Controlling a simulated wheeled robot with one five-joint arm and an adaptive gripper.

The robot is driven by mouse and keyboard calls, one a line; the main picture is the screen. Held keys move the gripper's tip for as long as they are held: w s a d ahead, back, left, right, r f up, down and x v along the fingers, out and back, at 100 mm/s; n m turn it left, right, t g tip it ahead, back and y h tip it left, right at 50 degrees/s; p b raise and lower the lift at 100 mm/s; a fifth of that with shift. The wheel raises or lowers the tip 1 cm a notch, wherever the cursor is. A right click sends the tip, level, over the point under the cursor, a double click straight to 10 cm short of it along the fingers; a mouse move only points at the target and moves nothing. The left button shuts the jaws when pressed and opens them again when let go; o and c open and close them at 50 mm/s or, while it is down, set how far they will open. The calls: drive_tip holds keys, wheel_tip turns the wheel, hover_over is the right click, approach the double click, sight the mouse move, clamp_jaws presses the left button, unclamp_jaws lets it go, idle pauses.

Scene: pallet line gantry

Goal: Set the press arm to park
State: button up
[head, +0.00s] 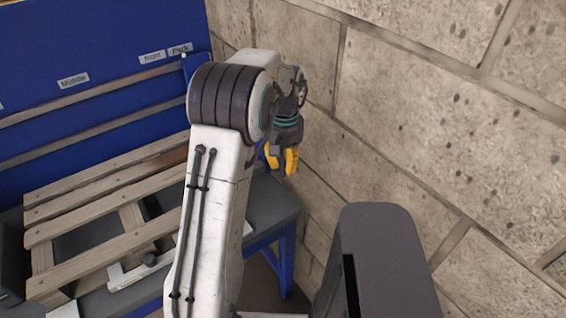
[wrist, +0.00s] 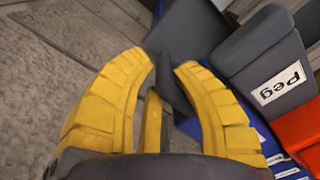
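A blue panel (head: 90,35) at the upper left of the head view carries a Middle label (head: 74,80), a second label (head: 152,57) too blurred to read surely, and a Park label (head: 180,49). A blue upright part (head: 197,68) with a small pale tip stands just below the Park label, partly behind my arm. I cannot tell whether it is the press arm. My gripper (head: 283,160) points down near the wall, right of the panel. In the wrist view its yellow fingers (wrist: 166,68) are apart, with nothing visibly held between them.
A wooden pallet (head: 105,190) lies on a grey table (head: 277,208) with blue legs. The block wall (head: 430,110) is close on the right. In the wrist view, a dark grey bin (wrist: 262,50) labelled Peg and an orange thing (wrist: 300,135) are at right.

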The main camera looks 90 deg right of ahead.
drive_tip(key=shift+w, duration=0.1)
wheel_tip(320, 180, up, 11)
drive_tip(key=shift+r, duration=0.55)
idle(0.6)
idle(0.4)
